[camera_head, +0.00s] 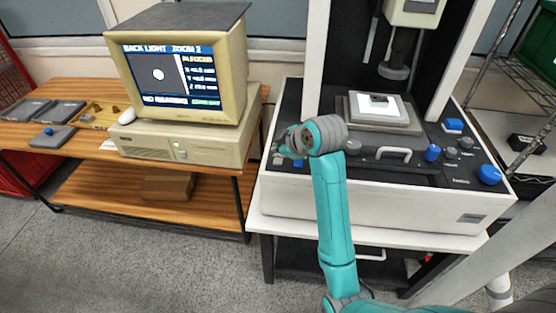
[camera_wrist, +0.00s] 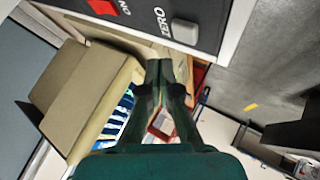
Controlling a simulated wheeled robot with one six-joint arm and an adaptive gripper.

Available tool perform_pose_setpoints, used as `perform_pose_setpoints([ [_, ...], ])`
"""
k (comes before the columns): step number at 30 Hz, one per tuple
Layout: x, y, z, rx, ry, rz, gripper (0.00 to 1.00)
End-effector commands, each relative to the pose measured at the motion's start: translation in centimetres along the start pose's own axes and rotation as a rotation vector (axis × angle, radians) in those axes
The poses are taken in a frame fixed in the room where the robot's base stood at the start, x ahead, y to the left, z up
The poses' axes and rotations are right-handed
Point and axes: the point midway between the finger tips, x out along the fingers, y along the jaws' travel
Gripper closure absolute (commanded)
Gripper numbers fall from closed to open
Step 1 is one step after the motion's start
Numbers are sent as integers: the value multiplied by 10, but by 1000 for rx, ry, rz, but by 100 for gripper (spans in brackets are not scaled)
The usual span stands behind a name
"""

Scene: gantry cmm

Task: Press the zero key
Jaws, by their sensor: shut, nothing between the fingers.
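The zero key (camera_wrist: 185,32) is a light grey rounded key on a dark panel (camera_wrist: 215,12) in the wrist view, with the label ZERO beside it. My gripper (camera_wrist: 158,66) is shut and empty. Its fingertips appear below and left of the key in that view, apart from it. In the head view my gripper (camera_head: 287,147) is over the left end of the machine's front panel, near some small keys. I cannot tell the zero key apart there.
A red key (camera_wrist: 101,6) sits left of the zero key. The measuring machine (camera_head: 340,204) carries a stage, a handle and blue knobs (camera_head: 489,175). A monitor (camera_head: 180,80) showing "NO READING" stands on a computer (camera_head: 185,142) on the wooden bench to the left.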

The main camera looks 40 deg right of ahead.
Motion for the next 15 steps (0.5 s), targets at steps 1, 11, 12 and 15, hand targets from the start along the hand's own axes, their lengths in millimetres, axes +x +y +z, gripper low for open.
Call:
perform_pose_setpoints([
  [1, -3, 3, -3, 0, 1, 1, 100],
  [11, -21, 16, -16, -1, 1, 1, 100],
  [12, -22, 16, -16, -1, 0, 1, 100],
  [15, -24, 17, -17, 0, 0, 0, 100],
])
